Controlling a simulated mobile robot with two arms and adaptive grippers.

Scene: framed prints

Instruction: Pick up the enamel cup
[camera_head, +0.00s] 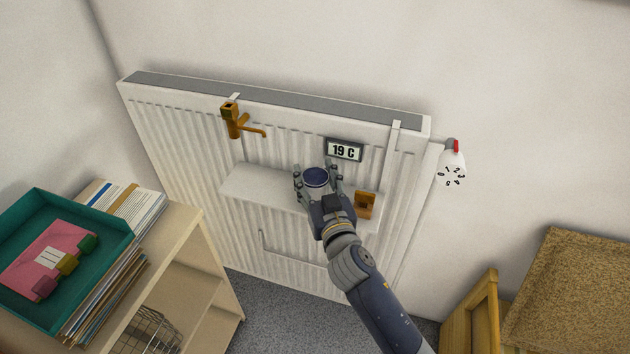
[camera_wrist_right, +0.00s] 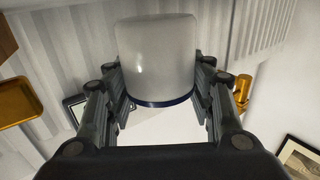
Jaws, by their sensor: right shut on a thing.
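The enamel cup (camera_head: 316,176) shows in the head view as a round, dark blue top between the fingers of my right gripper (camera_head: 318,182). In the right wrist view the cup (camera_wrist_right: 157,58) is white with a dark blue rim, and the fingers of the right gripper (camera_wrist_right: 160,100) press on both its sides. The cup is at the white shelf (camera_head: 255,186) on the front of the radiator. The arm hides its lower part in the head view, so I cannot tell whether it touches the shelf. My left gripper is not in view.
An orange-brown block (camera_head: 365,204) stands on the shelf just right of the gripper. A brass tap-like object (camera_head: 235,122) hangs at the radiator's upper left. A thermometer display (camera_head: 344,150) is behind the cup. A bookcase with a teal tray (camera_head: 110,262) stands at left.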

